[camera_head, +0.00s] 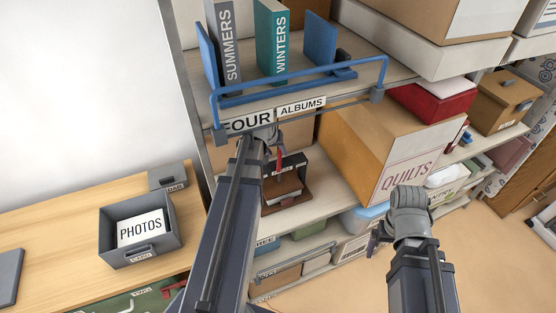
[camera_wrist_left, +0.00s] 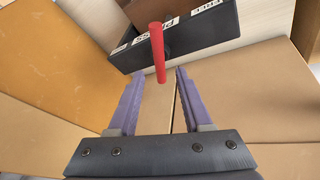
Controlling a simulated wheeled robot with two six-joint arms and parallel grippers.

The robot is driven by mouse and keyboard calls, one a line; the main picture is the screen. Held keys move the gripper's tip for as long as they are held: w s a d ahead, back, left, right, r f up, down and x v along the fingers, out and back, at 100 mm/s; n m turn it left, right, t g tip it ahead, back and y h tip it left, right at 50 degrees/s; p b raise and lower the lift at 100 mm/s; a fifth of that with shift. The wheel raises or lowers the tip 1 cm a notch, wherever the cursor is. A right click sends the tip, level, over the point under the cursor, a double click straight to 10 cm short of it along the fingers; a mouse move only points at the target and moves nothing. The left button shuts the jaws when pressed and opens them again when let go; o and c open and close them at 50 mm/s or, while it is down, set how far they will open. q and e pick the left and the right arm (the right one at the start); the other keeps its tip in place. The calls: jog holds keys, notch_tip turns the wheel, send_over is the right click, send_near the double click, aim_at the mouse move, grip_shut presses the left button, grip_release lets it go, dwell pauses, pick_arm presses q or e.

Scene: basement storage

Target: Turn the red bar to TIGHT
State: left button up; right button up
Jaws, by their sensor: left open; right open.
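The red bar (camera_head: 279,157) is a thin rod at the dark press (camera_head: 293,162) on the middle shelf. In the left wrist view the red bar (camera_wrist_left: 157,50) stands out from the front of the dark press (camera_wrist_left: 195,32), near a white label; no word TIGHT is readable. My left gripper (camera_wrist_left: 160,75) is open. Its two purple fingers lie on either side of the bar's near end, and I cannot tell whether they touch it. In the head view my left arm partly hides that gripper. My right gripper (camera_head: 376,238) is open and empty, right of the shelf, away from the bar.
A blue rail (camera_head: 300,75) runs along the upper shelf edge, above my left gripper. The QUILTS box (camera_head: 370,140) stands right of the press. A PHOTOS drawer box (camera_head: 140,228) sits on the wooden table at left. Bare floor lies at the lower right.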

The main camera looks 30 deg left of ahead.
aim_at(279, 156)
pick_arm(q)
jog(key=shift+b+x, duration=0.95)
jog(key=shift+x, duration=0.6)
pick_arm(e)
notch_tip(279, 156, down, 3)
jog(key=shift+r, duration=0.1)
pick_arm(q)
jog(key=shift+c, duration=0.4)
grip_shut()
